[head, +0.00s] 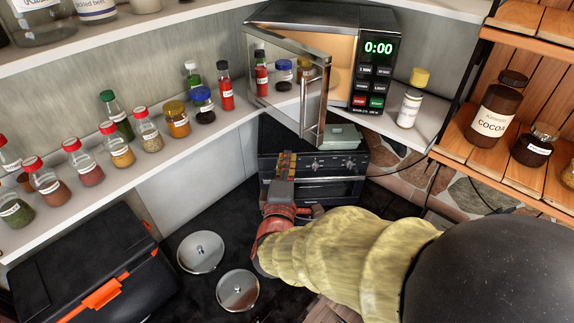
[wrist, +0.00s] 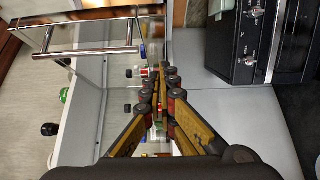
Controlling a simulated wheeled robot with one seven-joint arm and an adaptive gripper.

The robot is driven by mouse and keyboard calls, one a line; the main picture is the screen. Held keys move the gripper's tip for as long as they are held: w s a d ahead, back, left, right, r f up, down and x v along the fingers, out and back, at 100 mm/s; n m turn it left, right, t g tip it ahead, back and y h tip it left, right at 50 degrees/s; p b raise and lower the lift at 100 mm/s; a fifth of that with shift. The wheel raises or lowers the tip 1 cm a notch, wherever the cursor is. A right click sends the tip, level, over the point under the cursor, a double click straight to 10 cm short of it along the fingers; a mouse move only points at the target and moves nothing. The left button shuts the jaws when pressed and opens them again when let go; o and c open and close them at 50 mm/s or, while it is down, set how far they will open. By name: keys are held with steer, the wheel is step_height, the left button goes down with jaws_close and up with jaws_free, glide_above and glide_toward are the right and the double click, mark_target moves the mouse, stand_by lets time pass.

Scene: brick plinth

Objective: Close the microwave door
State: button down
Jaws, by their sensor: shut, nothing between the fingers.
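The microwave (head: 349,92) stands in the corner of the shelf with a lit 0:00 display. Its glass door (head: 285,88) is open, hinged at the left and swung out toward me. The metal bar handle (head: 314,104) is on the door's free edge. In the wrist view the door's handle (wrist: 85,53) crosses the upper left, left of the fingertips. My gripper (head: 287,158) is shut and empty, below the door and in front of the oven. In the wrist view its fingers (wrist: 163,72) meet near the centre, apart from the handle.
A black oven (head: 310,190) stands below the microwave, with a greenish box (head: 342,137) on it. Several spice jars (head: 178,120) line the left shelf, some behind the door glass. A white bottle (head: 409,110) stands right of the microwave. A black toolbox (head: 60,262) is lower left.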

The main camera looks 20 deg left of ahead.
steer(key=w+d+p, duration=0.1)
steer(key=w, duration=0.5)
steer(key=shift+w+d+p, duration=0.15)
steer(key=shift+w+p, duration=0.05)
steer(key=shift+p, duration=0.15)
steer(key=shift+w+d, duration=0.1)
